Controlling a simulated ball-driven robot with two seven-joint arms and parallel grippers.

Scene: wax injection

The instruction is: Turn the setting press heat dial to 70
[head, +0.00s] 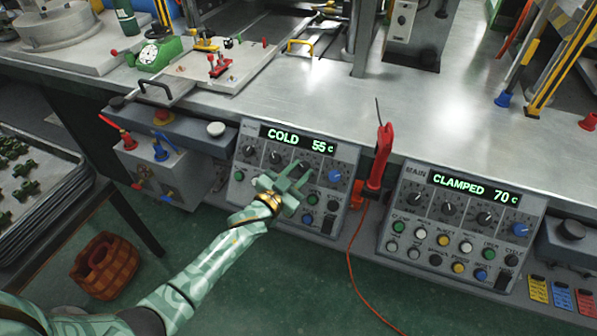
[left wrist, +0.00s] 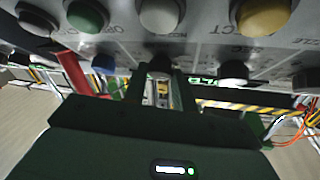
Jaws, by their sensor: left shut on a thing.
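The left control panel (head: 240,172) has a green display (head: 297,140) reading COLD 55 c. Its name label is too small to read. A row of dials runs below the display, with a blue dial (head: 335,176) at the right end. My left gripper (head: 296,176) is at this row, shut on a dark dial just left of the blue one. The gripper mostly hides that dial and its scale in the head view. In the left wrist view the dark dial (left wrist: 160,69) shows between the two fingers. My right gripper is not in view.
A second panel marked MAIN (head: 392,243) reads CLAMPED 70 c. A red handheld tool (head: 380,160) with a red cord stands between the panels. Buttons sit close below the gripper. A metal bench (head: 340,105) lies behind, and a basket (head: 105,265) stands on the floor.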

